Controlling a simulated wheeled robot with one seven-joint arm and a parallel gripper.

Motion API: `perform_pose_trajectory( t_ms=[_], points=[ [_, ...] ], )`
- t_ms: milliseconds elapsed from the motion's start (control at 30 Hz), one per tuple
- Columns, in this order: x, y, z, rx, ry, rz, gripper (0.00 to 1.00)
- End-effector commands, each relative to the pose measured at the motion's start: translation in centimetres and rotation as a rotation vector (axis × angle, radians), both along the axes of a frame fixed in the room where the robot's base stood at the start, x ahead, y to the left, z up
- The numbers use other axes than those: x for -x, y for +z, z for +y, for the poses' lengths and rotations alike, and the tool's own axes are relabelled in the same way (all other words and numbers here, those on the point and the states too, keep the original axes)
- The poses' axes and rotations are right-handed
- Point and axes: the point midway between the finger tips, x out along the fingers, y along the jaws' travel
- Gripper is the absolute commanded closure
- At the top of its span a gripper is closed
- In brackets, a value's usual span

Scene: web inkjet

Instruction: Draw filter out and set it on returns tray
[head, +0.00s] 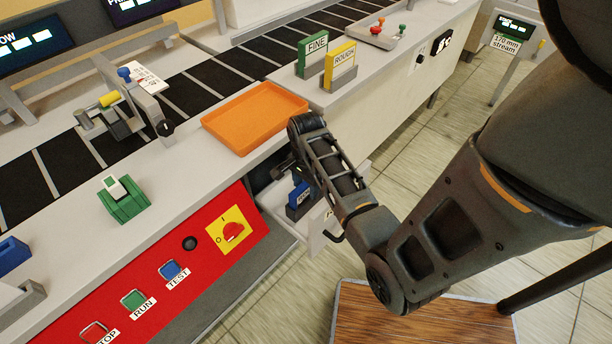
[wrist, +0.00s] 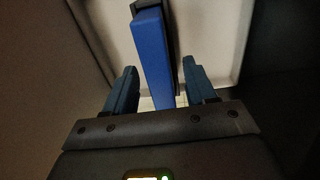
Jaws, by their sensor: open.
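A blue filter (head: 299,194) stands in an open drawer (head: 283,213) below the counter in the head view. In the wrist view the blue filter (wrist: 152,60) runs upright between my fingers, with a dark part along its right side. My gripper (wrist: 160,92) is open, one finger on each side of the filter, with gaps visible on both sides. In the head view my arm reaches down over the drawer and hides much of the gripper. The orange tray (head: 254,117) on the counter is empty; I cannot read any label on it.
Green FINE (head: 313,54) and yellow ROUGH (head: 341,66) blocks stand in holders behind the tray. A red panel (head: 150,285) with buttons and a yellow-backed knob (head: 233,232) lies left of the drawer. A green clamp-like piece (head: 122,200) sits on the counter. The counter edge is above the drawer.

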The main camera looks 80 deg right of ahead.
Motion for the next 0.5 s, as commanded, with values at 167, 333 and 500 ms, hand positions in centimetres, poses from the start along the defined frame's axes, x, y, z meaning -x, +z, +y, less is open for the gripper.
perform_pose_trajectory(
  t_ms=[167,333,500],
  points=[
    [0.0,-1.5,0.0,-0.001,0.001,0.001,0.45],
    [0.0,-1.9,0.0,0.001,0.001,0.000,0.45],
    [0.0,-1.9,0.0,0.001,0.002,0.000,0.45]
  ],
)
